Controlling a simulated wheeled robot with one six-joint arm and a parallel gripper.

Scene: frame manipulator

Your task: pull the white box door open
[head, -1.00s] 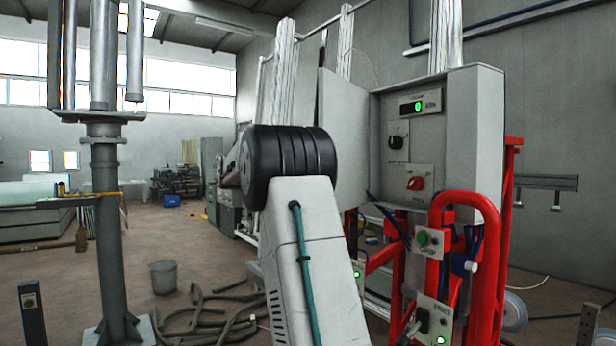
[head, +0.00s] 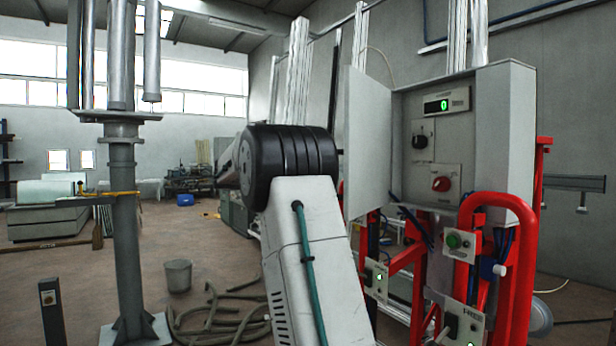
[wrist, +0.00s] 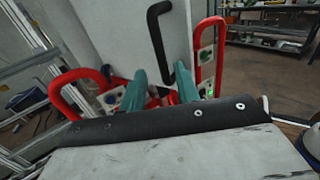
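The white box (head: 497,135) is on the red frame at right in the head view. Its door (head: 367,140) stands swung out to the left, so the inside panel with its display and knobs shows. In the wrist view a pale door face (wrist: 125,35) carries a black bar handle (wrist: 157,40). My gripper (wrist: 162,84) shows two teal fingers spread apart. The handle's lower end appears between or just beyond the fingertips; I cannot tell whether they touch. In the head view my arm hides my gripper.
The red tube frame (head: 515,240), with small control boxes (head: 465,240), stands below the white box. A grey post (head: 125,220) stands at left. A bucket (head: 178,275) and loose hoses (head: 225,315) lie on the floor between. Open floor shows at back left.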

